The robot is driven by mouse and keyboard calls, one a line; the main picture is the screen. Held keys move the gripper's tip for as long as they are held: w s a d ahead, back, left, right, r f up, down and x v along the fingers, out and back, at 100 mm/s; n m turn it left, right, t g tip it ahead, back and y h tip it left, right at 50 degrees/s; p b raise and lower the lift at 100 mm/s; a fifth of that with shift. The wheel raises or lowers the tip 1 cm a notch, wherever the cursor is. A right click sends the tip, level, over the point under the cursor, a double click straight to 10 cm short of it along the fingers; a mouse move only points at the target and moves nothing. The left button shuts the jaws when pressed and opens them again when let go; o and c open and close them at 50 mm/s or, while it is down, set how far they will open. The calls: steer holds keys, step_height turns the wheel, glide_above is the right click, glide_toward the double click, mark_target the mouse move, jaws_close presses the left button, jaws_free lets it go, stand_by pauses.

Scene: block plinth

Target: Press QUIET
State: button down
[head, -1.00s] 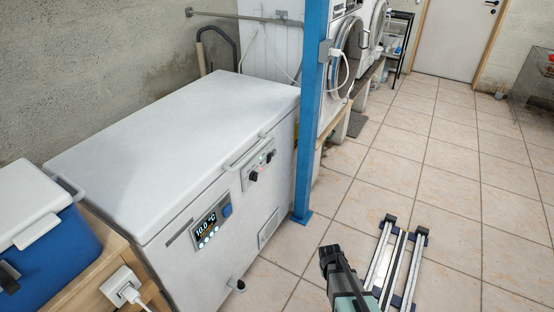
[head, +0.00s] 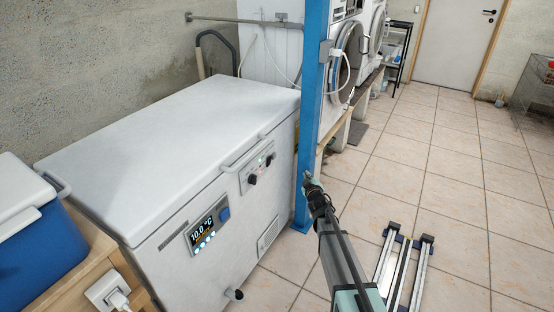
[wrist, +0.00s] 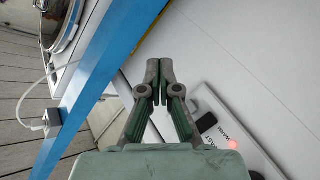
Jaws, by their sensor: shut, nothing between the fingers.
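A white chest freezer (head: 170,130) stands at the left. Its front has a dark display (head: 203,235) reading 10.0 °C with lit round buttons below and a blue square beside it. A small white control panel (head: 257,165) with dark knobs or switches sits further right on the front. In the wrist view this panel (wrist: 240,150) shows a black switch, a lit red spot (wrist: 206,122) and partial lettering including "WARM". I cannot read the word QUIET anywhere. My gripper (head: 307,176) is shut and empty, in front of the blue post; in the wrist view its fingertips (wrist: 160,66) meet.
A blue post (head: 312,110) rises at the freezer's right corner, close to my gripper. A blue cooler (head: 40,250) sits on a wooden bench at the left. Washing machines stand behind the post.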

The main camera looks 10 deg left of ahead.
mark_target(274, 156)
steer(key=a+r+n+y, duration=0.1)
steer(key=a+r+n+t+y, duration=0.1)
steer(key=r, duration=0.1)
steer(key=r+n+y, duration=0.1)
steer(key=r, duration=0.1)
steer(key=shift+s+a+t, duration=0.1)
steer(key=shift+a+t, duration=0.3)
steer(key=shift+a+f, duration=0.1)
steer(key=w+a+b, duration=0.3)
steer(key=a+b, duration=0.2)
steer(key=a, duration=0.3)
steer(key=shift+w+b, duration=0.15)
steer(key=shift+b, duration=0.2)
steer(key=shift+w+a+b, duration=0.3)
steer(key=shift+a+b, duration=0.5)
steer(key=shift+b, duration=0.2)
stand_by(1.7)
steer(key=shift+d, duration=0.15)
steer(key=shift+s+d+p, duration=0.35)
steer(key=shift+d+p, duration=0.3)
steer(key=shift+p, duration=0.05)
